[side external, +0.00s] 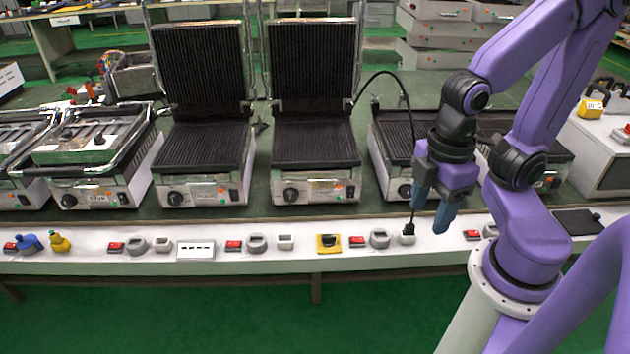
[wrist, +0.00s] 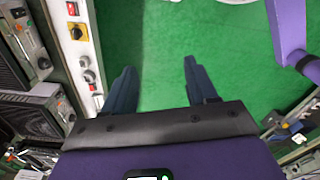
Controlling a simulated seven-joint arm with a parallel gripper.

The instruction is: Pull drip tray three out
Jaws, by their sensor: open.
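Several contact grills stand in a row on the green bench. Two have ribbed lids raised, the left one (side external: 205,193) and the middle one (side external: 315,190). Another grill (side external: 392,186) stands partly behind my gripper. Each has a steel front with a knob and a label. I cannot make out a separate drip tray or tell which is number three. My gripper (side external: 432,214) points down in front of the grill row at the right, above the white front strip, with nothing between its fingers. In the wrist view the open fingers (wrist: 160,68) are over green floor.
A black cable runs down to a plug (side external: 408,236) near my gripper. Green floor (side external: 220,315) in front of the bench is clear.

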